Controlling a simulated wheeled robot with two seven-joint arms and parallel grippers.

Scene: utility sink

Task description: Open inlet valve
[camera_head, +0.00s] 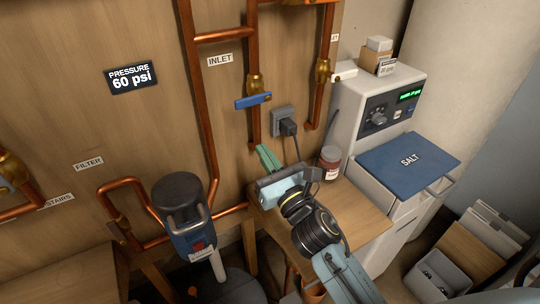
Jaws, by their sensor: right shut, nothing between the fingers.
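The inlet valve has a brass body (255,84) on a vertical copper pipe, to the right of the INLET label (220,60). My right gripper (264,152) is below the handle, in front of the wooden panel. Its teal fingers are shut, point up toward the panel and hold nothing. A gap shows between the fingertips and the blue handle. My left gripper is not in view.
A wall plug in an outlet (287,124) is just right of the fingers. A second brass valve (322,71) has a white handle (344,72). A jar (330,161) stands on the small wooden table (367,217). A salt unit (406,158) is at right. A pressure display (133,78) reads 60 psi.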

